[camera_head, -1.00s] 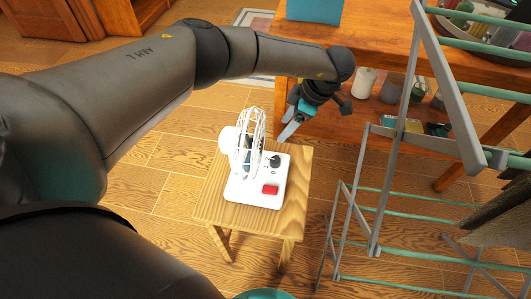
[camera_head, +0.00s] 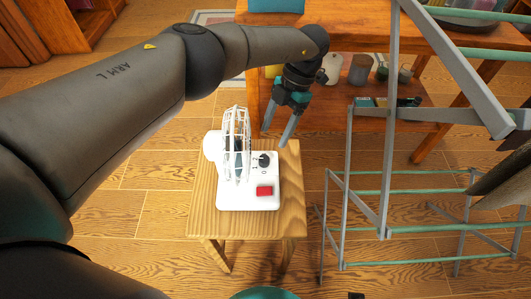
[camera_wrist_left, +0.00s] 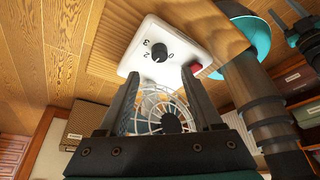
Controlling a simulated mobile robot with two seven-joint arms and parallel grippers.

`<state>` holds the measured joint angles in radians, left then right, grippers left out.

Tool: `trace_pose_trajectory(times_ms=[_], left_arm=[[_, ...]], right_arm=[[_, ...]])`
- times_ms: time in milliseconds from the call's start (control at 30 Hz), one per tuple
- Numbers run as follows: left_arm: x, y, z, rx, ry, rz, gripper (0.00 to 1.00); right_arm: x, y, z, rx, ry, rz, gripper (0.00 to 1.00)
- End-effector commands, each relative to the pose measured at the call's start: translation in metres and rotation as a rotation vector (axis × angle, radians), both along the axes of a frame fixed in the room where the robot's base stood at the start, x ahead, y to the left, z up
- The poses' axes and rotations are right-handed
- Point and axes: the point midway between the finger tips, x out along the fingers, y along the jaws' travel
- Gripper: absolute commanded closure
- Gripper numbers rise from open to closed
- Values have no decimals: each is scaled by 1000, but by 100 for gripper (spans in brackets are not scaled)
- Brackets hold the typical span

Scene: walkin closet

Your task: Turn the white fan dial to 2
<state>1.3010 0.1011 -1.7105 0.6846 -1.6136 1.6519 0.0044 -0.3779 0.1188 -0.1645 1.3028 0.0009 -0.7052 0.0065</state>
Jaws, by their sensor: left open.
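The white fan (camera_head: 236,150) stands upright on a small wooden stool, its round wire cage at the left of its base. The black dial (camera_head: 264,160) sits on the base top with printed numbers around it, and a red switch (camera_head: 265,191) is nearer me. In the left wrist view the dial (camera_wrist_left: 159,54) lies just past the fingertips; I cannot tell which number it points to. My left gripper (camera_head: 277,133) is open and empty, tilted down behind and above the dial, apart from it. Dark parts at the wrist view's right edge may be my right gripper (camera_wrist_left: 300,28).
The wooden stool (camera_head: 203,210) has bare top around the fan. A grey drying rack (camera_head: 382,180) with green bars stands close on the right. A wooden table (camera_head: 350,30) with a lower shelf of jars is behind. Floor at the left is clear.

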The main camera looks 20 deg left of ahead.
Motion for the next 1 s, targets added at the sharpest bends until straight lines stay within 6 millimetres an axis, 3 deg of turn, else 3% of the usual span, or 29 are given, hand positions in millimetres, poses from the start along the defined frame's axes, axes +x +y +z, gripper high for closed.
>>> trace_pose_trajectory(times_ms=[200,400,833,1000], left_arm=[[-15,11,-45,1,3,-1,33],[-23,16,-69,1,1,-1,33],[-26,18,-76,1,-1,-2,33],[-26,18,-76,0,0,-1,53]], right_arm=[[7,7,9,8,-3,-1,50],[12,11,18,13,-3,-2,50],[13,12,22,14,-2,-3,50],[13,12,22,14,-2,-3,50]])
